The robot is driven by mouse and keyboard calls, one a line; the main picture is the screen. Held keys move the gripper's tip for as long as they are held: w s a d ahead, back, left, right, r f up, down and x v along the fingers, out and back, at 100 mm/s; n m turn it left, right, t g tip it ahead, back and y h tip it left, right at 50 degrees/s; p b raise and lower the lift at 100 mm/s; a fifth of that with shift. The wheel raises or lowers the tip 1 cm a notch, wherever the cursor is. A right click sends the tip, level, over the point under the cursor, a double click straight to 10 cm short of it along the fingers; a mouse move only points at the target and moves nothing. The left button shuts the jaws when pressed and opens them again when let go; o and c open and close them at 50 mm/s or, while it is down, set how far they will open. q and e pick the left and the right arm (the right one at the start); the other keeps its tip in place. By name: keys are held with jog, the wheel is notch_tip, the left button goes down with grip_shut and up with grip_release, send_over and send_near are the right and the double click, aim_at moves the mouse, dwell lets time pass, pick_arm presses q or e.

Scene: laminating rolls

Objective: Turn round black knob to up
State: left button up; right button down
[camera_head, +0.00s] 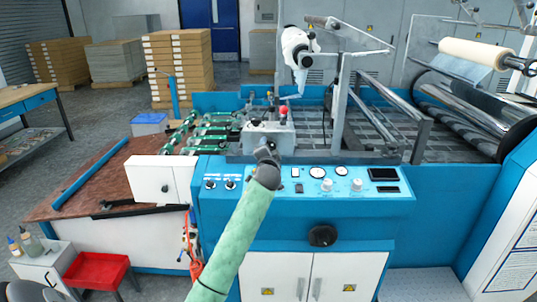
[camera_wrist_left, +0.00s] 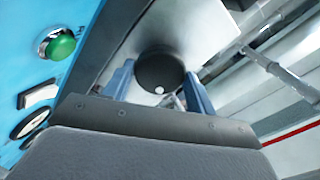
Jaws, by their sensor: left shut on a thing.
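A round black knob (camera_wrist_left: 160,72) with a small white dot shows in the left wrist view, on the pale metal face of a box. My left gripper (camera_wrist_left: 159,80) has one blue finger on each side of the knob and is shut on it. In the head view my left gripper (camera_head: 266,154) is at the front of the grey metal box (camera_head: 268,131) on top of the blue machine, and the knob there is hidden behind it. The dot is near the knob's lower edge in the wrist view. My right gripper is not in view.
The blue control panel (camera_head: 355,203) with dials and switches lies just below my left gripper. A green button (camera_wrist_left: 62,47) is close by in the wrist view. Another large black knob (camera_head: 322,236) is lower on the front. Rollers and a metal frame (camera_head: 343,115) stand behind.

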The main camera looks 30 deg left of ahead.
pick_arm(q)
jog(key=n+b, duration=0.1)
jog(key=n, duration=0.4)
jog(key=shift+f+n, duration=0.15)
jog(key=shift+n, duration=0.15)
jog(key=shift+n+b, duration=0.45)
jog(key=shift+n, duration=1.25)
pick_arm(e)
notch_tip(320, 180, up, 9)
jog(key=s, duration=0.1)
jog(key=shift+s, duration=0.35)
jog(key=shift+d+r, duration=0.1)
pick_arm(q)
jog(key=o, duration=1)
jog(key=shift+c, duration=0.2)
